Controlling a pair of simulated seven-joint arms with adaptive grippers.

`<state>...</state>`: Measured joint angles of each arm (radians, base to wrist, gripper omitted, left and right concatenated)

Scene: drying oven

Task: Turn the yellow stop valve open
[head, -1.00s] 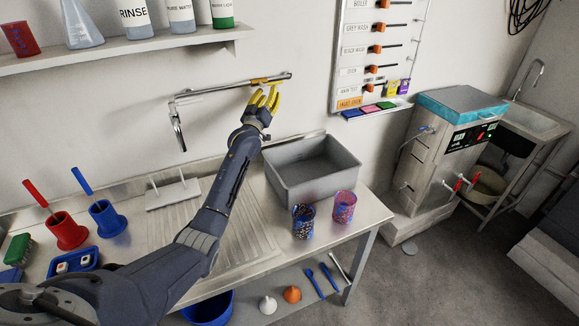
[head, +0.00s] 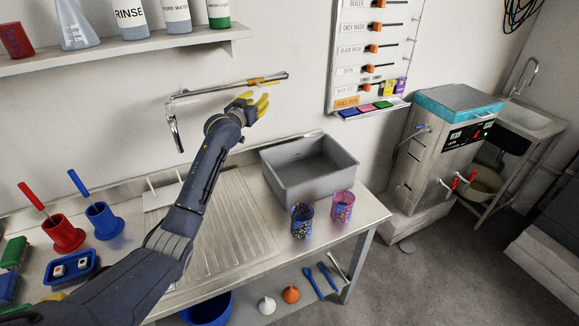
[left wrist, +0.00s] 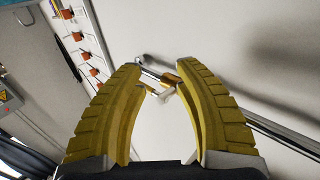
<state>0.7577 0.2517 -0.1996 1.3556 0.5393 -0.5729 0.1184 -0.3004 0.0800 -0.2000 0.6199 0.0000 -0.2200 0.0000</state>
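The yellow stop valve (head: 258,80) sits on a thin metal pipe (head: 215,90) along the back wall. My left gripper (head: 262,104) is just below and in front of it, its yellow fingers pointing right in the head view. In the left wrist view the left gripper (left wrist: 160,100) is open, its two curved fingers wide apart. The yellow valve (left wrist: 172,80) shows between them, beyond the fingers, with a pale piece beside it. Nothing is held, and I see no contact with the valve.
A grey basin (head: 310,170) and two patterned cups (head: 302,220) stand on the metal counter below. A switch panel (head: 372,50) hangs on the wall to the right. A shelf with bottles (head: 130,45) is at upper left. The pipe bends down at its left end.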

